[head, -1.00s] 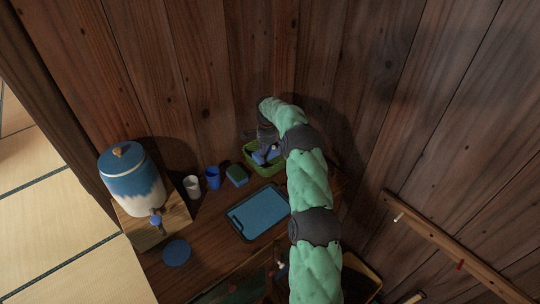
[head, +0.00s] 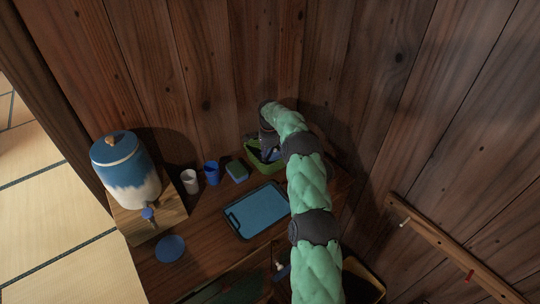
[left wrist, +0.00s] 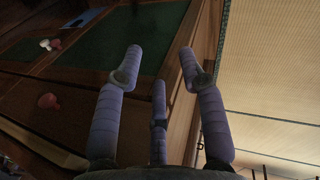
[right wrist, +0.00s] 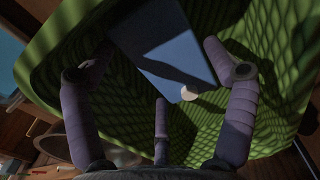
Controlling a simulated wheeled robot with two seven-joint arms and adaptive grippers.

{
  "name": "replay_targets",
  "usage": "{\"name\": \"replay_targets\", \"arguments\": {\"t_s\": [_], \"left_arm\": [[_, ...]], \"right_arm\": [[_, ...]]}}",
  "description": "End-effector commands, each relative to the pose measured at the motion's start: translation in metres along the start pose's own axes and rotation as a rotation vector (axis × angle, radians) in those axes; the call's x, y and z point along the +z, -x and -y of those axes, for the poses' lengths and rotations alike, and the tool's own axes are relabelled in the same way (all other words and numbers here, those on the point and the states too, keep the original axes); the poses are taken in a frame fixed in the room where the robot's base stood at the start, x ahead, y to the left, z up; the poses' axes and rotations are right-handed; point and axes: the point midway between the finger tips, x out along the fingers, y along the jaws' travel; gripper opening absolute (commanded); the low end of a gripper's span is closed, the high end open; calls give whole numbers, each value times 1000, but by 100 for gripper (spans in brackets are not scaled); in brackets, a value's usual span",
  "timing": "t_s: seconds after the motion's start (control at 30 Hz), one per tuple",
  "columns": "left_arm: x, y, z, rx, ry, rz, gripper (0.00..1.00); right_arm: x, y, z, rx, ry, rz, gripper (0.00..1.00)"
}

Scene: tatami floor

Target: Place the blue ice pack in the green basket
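The green basket (head: 264,168) stands at the back of the wooden surface, against the plank wall. In the right wrist view its mesh wall (right wrist: 275,30) fills most of the picture. The blue ice pack (right wrist: 170,55), a flat slab with a white cap, lies inside the basket, tilted against the mesh. My right gripper (head: 268,147) reaches down into the basket. Its fingers (right wrist: 160,75) are spread, with the pack just beyond them and no clear grip on it. My left gripper (left wrist: 160,60) is open and empty; it is not clear in the head view.
A blue tray (head: 258,210) lies in front of the basket. A green-and-blue sponge (head: 237,172), a blue cup (head: 212,173) and a white cup (head: 190,181) stand left of it. A blue-and-white dispenser (head: 127,175) and a blue disc (head: 171,249) are farther left. A peg rail (head: 450,245) is at right.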

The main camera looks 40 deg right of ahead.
Motion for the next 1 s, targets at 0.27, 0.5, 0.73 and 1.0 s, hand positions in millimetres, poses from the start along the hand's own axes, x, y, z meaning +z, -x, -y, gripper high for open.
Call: {"name": "replay_targets", "arguments": {"t_s": [0.27,0.5,0.73,1.0], "left_arm": [[1,0,0,0,0,1,40],[1,3,-1,0,0,1,40],[1,15,-5,0,0,1,40],[2,29,-10,0,0,1,40]], "right_arm": [[-1,0,0,0,-1,0,100],[-1,8,0,-1,-1,-1,100],[-1,48,0,-3,0,-2,100],[-1,97,0,-2,-1,-1,100]]}}
